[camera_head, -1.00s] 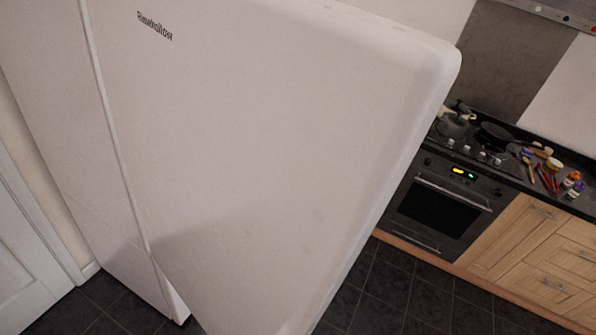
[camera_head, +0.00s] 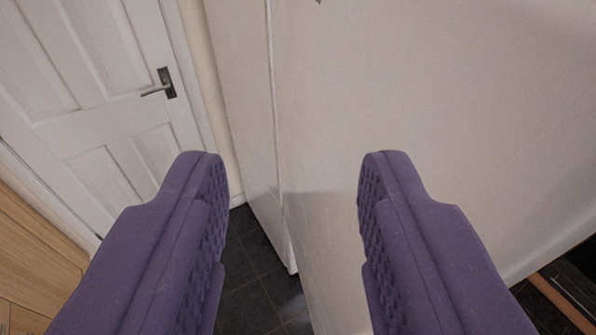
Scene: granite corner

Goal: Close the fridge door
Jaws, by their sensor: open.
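The white fridge door (camera_head: 430,110) fills the middle and right of the view as a broad flat panel. It meets the narrower white fridge side (camera_head: 238,80) along a near-vertical seam left of centre. The angle of the door to the body is hard to tell. My gripper (camera_head: 295,160) is open and empty, with its two purple padded fingers wide apart. The right finger overlaps the door panel in the picture and the left finger overlaps the room door and floor. Contact with the door cannot be told. The fingers hide the lower parts of the scene.
A white panelled room door (camera_head: 100,60) with a dark handle (camera_head: 160,84) stands at the left. Wooden cabinet fronts (camera_head: 35,260) show at the lower left. Dark floor tiles (camera_head: 250,270) lie below. A dark oven edge (camera_head: 575,290) shows at the lower right.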

